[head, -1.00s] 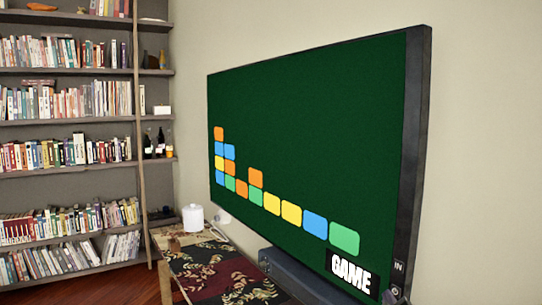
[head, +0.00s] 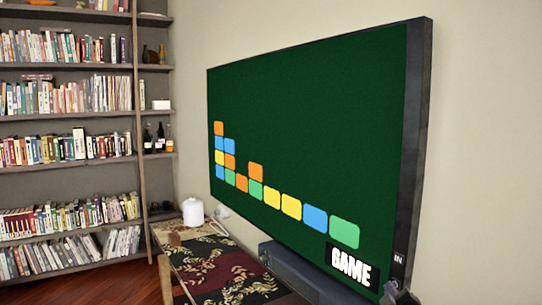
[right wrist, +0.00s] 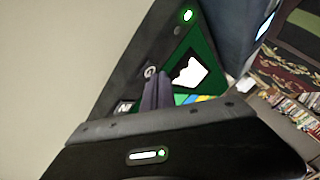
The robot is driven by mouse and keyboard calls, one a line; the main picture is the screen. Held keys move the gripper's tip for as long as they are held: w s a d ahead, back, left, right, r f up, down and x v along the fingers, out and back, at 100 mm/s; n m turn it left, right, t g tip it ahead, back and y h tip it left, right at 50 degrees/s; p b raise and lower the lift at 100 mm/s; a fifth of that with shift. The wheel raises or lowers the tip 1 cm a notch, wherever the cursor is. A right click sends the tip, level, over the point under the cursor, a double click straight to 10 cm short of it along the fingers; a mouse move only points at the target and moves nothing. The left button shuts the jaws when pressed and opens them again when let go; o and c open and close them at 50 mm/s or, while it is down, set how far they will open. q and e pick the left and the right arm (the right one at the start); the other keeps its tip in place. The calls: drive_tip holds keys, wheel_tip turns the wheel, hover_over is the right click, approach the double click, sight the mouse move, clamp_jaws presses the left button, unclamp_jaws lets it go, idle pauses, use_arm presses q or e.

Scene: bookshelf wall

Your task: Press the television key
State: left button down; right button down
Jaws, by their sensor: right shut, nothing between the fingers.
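The television (head: 310,140) hangs on the wall with its screen lit, showing coloured blocks and the word GAME at its lower right. Its dark side edge carries an IN mark (head: 397,259), also seen in the right wrist view (right wrist: 125,107). A round key with a power sign (right wrist: 150,72) shows in the right wrist view beside my fingertips; in the head view my gripper hides it. My right gripper (head: 400,293) is shut and empty at the lower side edge. Its fingers (right wrist: 157,78) also show in the wrist view. I cannot tell whether they touch the key. My left gripper is out of view.
A dark bar (head: 305,277) lies below the screen. A low table with a patterned cloth (head: 225,265) holds a white jar (head: 193,212). A full bookshelf (head: 70,120) stands at the left. The wall (head: 490,150) right of the television is bare.

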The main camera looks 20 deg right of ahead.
drive_tip(key=shift+d, duration=0.2)
idle(0.6)
drive_tip(key=shift+s+a+b, duration=0.15)
drive_tip(key=shift+a+b, duration=0.25)
drive_tip(key=shift+a, duration=0.25)
drive_tip(key=a, duration=0.2)
drive_tip(key=s+a+b, duration=0.1)
drive_tip(key=a, duration=0.2)
drive_tip(key=shift+s+a, duration=0.35)
idle(0.9)
